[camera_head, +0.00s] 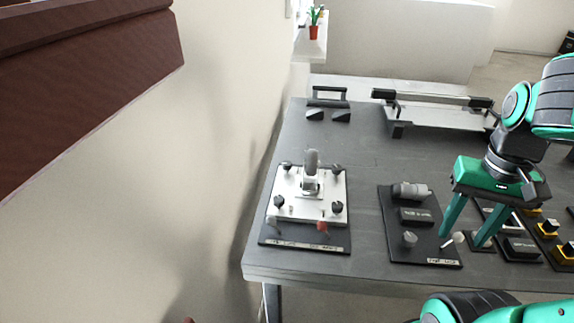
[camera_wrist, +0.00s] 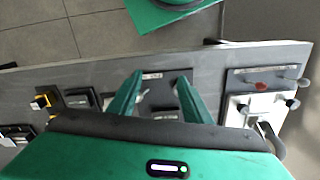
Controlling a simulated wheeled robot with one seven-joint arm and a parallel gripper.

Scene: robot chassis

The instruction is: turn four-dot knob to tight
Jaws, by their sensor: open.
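A silver plate (camera_head: 296,207) on a black base stands at the left of the table, with a dark knob near each corner: back left (camera_head: 287,165), back right (camera_head: 337,168), front right (camera_head: 337,207) and front left (camera_head: 278,201). Dot marks are too small to read, so I cannot tell which is the four-dot knob. My gripper (camera_head: 465,238) is open and empty, pointing down over the panel right of the plate. Its fingers also show in the wrist view (camera_wrist: 160,79), apart from the plate.
A grey upright lever (camera_head: 312,168) rises from the plate, and a red knob (camera_head: 322,226) is at its front. A black panel (camera_head: 397,248) with a grey cylinder (camera_head: 410,190) lies under my gripper. Yellow-based switches (camera_head: 548,228) are at the right. Bare table separates plate and panel.

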